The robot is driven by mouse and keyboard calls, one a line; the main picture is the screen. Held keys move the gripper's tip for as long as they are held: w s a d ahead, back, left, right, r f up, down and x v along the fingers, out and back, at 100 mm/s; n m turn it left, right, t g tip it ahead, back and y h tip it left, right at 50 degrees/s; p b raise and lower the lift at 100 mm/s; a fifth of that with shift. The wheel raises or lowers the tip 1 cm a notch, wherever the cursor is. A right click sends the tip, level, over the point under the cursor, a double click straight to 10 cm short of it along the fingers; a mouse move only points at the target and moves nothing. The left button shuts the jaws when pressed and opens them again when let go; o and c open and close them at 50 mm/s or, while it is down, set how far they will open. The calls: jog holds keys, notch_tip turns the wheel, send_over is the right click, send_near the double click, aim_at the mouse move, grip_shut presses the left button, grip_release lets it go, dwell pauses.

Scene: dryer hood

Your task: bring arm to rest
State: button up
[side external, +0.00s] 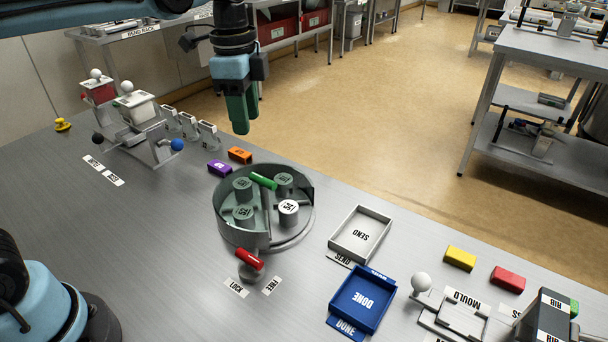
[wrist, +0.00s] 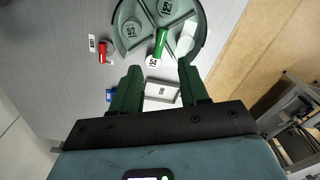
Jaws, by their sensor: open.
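My gripper (side external: 240,112) has green fingers and hangs in the air above the table, behind the round dryer hood (side external: 228,228). In the wrist view my gripper (wrist: 156,88) is open, its fingers apart with nothing held between them. The hood is a grey round housing divided into compartments with several labelled cylinders, and a green handle (side external: 263,181) lies across its top. The hood and the green handle (wrist: 160,42) also show beyond my fingertips in the wrist view. A red-handled lever (side external: 250,260) stands at the hood's front, near the LOCK and FREE labels.
A grey SEND tray (side external: 361,234) and a blue DONE tray (side external: 362,298) sit right of the hood, both empty. Purple (side external: 220,167) and orange (side external: 240,155) blocks lie behind it. Yellow (side external: 460,258) and red (side external: 508,279) blocks lie near the MOULD fixture (side external: 455,315). Bare table lies left of the hood.

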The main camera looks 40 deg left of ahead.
jog(key=s+a+f+n+t, duration=0.3)
jog(key=s+f+n+t, duration=0.3)
jog(key=s+n, duration=0.5)
jog(key=shift+a+f+n+t, duration=0.15)
jog(key=shift+f+n+t, duration=0.35)
jog(key=shift+n, duration=0.5)
